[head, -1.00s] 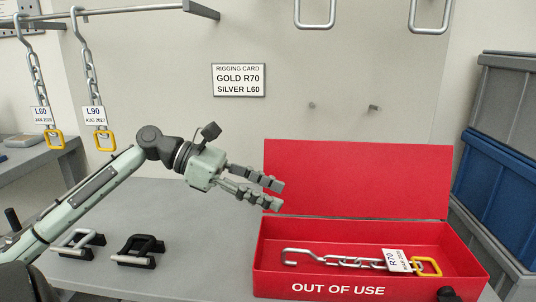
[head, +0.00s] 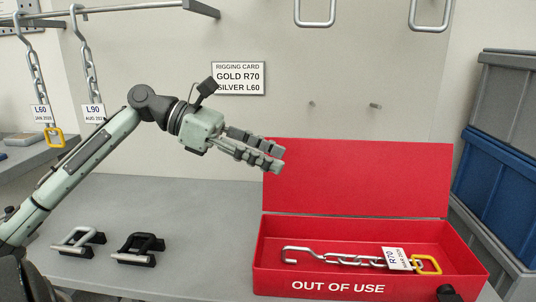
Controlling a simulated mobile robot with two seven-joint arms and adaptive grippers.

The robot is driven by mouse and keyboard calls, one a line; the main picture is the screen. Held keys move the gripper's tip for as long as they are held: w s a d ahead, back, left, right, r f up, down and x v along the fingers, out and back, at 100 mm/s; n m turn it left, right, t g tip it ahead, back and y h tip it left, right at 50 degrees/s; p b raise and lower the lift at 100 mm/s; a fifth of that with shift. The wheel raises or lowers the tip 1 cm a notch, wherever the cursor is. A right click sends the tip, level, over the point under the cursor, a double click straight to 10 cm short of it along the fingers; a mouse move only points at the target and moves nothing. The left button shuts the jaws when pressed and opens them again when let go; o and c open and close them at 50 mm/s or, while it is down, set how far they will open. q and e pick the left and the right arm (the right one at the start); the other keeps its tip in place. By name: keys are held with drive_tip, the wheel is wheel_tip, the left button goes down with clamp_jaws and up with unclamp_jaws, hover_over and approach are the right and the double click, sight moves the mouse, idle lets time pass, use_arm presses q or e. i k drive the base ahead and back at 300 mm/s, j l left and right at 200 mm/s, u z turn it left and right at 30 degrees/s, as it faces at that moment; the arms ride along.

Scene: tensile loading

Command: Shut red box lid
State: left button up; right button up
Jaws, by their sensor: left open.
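The red box (head: 275,283) stands on the grey table, marked "OUT OF USE" on its front wall. Its red lid (head: 370,180) stands open, upright along the back edge. Inside lies a chain (head: 340,259) with a silver hook, a tag (head: 396,258) reading R70 and a yellow end link (head: 430,265). My left gripper (head: 280,157) is open and empty in front of the lid's upper left corner, with the fingers pointing right. Whether it touches the lid cannot be told. A small dark part at the box's lower right corner may be my right gripper; it is unclear.
Two shackle-like fittings, one silver (head: 78,241) and one black (head: 138,248), lie on the table (head: 200,215) left of the box. Chains tagged L60 (head: 41,114) and L90 (head: 93,113) hang at left. Grey and blue crates (head: 495,170) stand at right.

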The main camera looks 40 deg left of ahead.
sight(329, 176)
drive_tip(key=k, duration=1)
